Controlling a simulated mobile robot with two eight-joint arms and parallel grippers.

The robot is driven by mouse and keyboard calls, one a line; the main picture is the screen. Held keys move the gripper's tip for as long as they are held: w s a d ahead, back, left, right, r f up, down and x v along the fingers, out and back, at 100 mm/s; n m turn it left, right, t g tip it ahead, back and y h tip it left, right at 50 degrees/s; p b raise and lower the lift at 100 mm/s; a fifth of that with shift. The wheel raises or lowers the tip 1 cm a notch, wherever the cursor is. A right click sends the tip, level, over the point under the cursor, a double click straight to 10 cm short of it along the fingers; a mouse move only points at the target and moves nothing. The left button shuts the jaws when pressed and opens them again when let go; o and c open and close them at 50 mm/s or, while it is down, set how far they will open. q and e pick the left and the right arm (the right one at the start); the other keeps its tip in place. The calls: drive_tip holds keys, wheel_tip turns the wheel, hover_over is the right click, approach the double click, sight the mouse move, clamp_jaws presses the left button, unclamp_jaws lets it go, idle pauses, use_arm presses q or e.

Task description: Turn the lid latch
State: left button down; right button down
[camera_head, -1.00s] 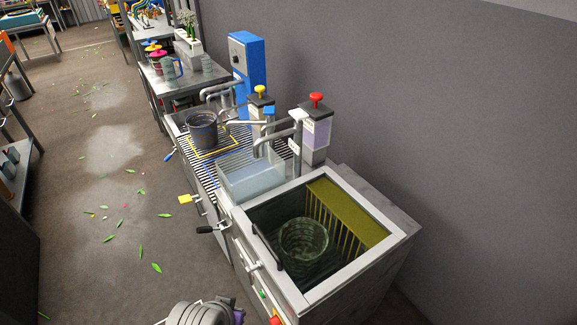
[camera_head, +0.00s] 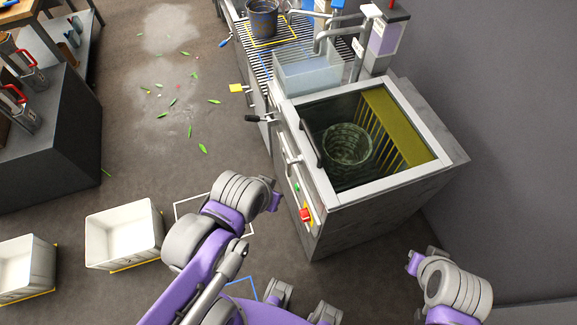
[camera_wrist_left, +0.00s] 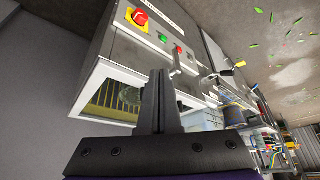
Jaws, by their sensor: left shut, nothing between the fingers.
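The grey metal machine (camera_head: 385,185) has a framed glass lid (camera_head: 350,145) with a dark bar handle (camera_head: 310,143). A small silver lever latch (camera_head: 291,160) sits on its front below the lid edge. In the left wrist view the latch (camera_wrist_left: 177,64) shows beyond my fingers, beside the green and red buttons. My left gripper (camera_wrist_left: 158,100) is shut, empty and apart from the latch. In the head view its arm reaches the floor area left of the machine, and the fingers are hidden. My right arm is at lower right, and its fingers do not show.
A red emergency knob (camera_head: 306,215) sits on the machine's front, near my left wrist. A black-handled lever (camera_head: 258,118) and a yellow tag (camera_head: 237,88) jut from the adjoining sink. White bins (camera_head: 124,233) stand on the floor at left. The floor between is mostly clear.

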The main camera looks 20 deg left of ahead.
sight(287, 166)
idle(0.4)
